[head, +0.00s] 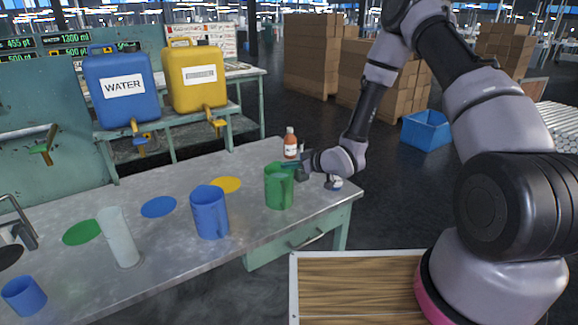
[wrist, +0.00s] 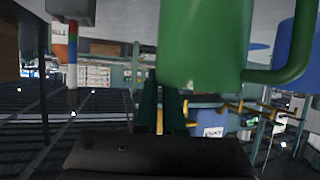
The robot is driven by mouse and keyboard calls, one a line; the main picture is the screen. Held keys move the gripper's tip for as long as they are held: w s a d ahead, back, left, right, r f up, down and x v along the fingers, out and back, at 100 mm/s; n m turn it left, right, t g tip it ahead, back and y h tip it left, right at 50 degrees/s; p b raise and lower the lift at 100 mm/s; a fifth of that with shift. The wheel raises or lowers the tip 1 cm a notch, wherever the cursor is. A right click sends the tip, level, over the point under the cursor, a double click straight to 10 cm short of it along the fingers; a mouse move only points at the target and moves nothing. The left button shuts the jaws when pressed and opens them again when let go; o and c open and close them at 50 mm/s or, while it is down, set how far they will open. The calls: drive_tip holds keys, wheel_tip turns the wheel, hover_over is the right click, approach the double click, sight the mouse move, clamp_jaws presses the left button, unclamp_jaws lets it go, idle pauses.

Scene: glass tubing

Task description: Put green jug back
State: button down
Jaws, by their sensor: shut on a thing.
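The green jug (head: 279,187) is upright at the right end of the metal table, by its front edge. My gripper (head: 289,165) reaches it from the right and is shut on its upper part. In the wrist view the green jug (wrist: 200,45) fills the upper middle, upside down, with its handle to the right. My dark fingers (wrist: 160,105) meet its rim side; the exact contact is hidden. I cannot tell whether the jug's base touches the table. A flat green disc (head: 82,231) lies on the table at the left, bare.
A blue jug (head: 210,212), a clear cylinder (head: 121,238) and a blue cup (head: 24,295) stand along the front. Blue (head: 159,207) and yellow (head: 228,185) discs are bare. The blue (head: 122,88) and yellow (head: 195,78) canisters are behind.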

drive_tip(key=c, duration=1)
unclamp_jaws()
